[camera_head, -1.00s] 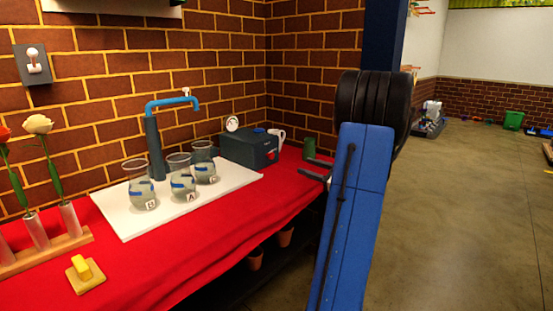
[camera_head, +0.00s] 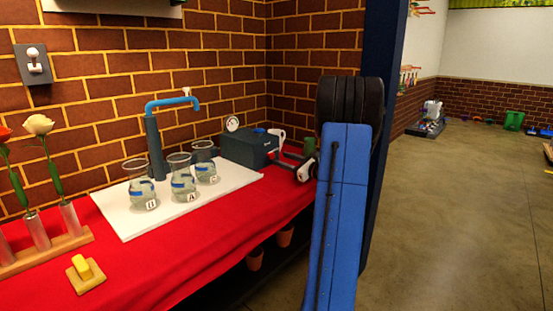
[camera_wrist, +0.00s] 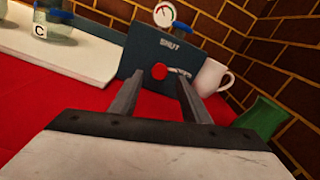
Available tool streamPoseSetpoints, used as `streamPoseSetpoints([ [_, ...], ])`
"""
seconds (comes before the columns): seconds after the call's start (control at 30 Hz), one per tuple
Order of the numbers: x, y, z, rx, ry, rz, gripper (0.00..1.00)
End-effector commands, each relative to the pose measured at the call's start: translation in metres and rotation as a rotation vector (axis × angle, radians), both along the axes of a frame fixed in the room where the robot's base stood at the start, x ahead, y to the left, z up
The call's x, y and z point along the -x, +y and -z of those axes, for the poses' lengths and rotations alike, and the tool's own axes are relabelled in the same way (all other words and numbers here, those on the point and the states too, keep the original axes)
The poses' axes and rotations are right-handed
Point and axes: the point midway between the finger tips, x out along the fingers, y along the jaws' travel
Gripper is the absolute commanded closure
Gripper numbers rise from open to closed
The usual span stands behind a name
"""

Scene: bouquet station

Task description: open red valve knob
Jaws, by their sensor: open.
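The red valve knob (camera_wrist: 159,71) is on the front of a dark blue-grey box (camera_wrist: 196,58) marked "SHUT" in the wrist view. The box also shows at the back of the red table in the head view (camera_head: 246,148). A round gauge (camera_wrist: 164,14) stands on top of it. My gripper (camera_wrist: 156,78) is open and empty, its two fingers pointing at the box. The knob appears between the fingertips in the wrist view; whether they touch it I cannot tell. In the head view my gripper (camera_head: 283,157) is to the right of the box, partly hidden by my arm.
A white mug (camera_wrist: 211,76) stands right beside the box, and a green object (camera_wrist: 262,117) is nearer on the right. Beakers labelled B (camera_head: 142,186), A (camera_head: 183,180) and C (camera_head: 205,164) stand on a white board (camera_head: 117,211) to the left, under a blue tap (camera_head: 155,140).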

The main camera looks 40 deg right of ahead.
Motion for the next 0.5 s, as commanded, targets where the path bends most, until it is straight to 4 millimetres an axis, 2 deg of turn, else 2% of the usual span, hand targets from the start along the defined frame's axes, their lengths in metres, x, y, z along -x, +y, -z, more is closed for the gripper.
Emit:
streamPoseSetpoints([
  [0.2,-0.031,0.003,0.0,0.0,0.0,-0.002,0.57],
  [0.5,-0.045,0.004,0.0,0.0,0.0,-0.001,0.57],
])
